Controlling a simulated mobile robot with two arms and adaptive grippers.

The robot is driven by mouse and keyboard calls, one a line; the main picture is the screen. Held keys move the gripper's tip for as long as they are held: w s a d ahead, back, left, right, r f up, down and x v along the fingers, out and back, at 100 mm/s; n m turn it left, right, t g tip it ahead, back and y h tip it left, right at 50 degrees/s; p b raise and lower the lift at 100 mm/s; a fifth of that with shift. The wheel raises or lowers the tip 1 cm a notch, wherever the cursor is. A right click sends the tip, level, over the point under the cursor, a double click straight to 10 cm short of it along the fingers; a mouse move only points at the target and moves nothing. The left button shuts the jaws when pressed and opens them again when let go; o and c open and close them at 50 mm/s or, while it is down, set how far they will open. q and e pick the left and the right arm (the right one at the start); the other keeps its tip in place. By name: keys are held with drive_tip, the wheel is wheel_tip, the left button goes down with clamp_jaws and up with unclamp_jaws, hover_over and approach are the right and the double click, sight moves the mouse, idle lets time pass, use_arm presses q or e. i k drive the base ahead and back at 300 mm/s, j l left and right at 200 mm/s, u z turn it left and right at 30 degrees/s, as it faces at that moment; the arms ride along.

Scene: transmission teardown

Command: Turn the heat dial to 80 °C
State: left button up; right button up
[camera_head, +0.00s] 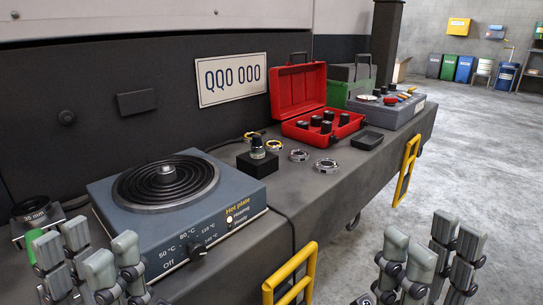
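The blue-grey hot plate (106,212) stands on the dark bench at the left, with a black coil on top. Its heat dial (197,251) is a small dark knob on the front edge, with temperature marks and "Off" printed around it. The dial's pointer is too small to read. My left gripper (88,254) is open and empty at the lower left, in front of the hot plate and left of the dial. My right gripper (433,248) is open and empty at the lower right, away from the bench.
A red case (297,92) stands open farther back. Yellow handles (290,277) stick out from the bench front. The floor at right is clear.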

sight(197, 252)
drive_tip(key=i+l+u, duration=0.1)
drive_tip(key=u, duration=0.25)
drive_tip(key=l+u, duration=0.35)
drive_tip(key=i+l+u, duration=0.1)
drive_tip(key=u, duration=0.3)
drive_tip(key=l+u, duration=0.2)
drive_tip(key=l, duration=1.25)
drive_tip(key=l+u, duration=0.2)
drive_tip(key=l, duration=1.25)
drive_tip(key=u, duration=1.5)
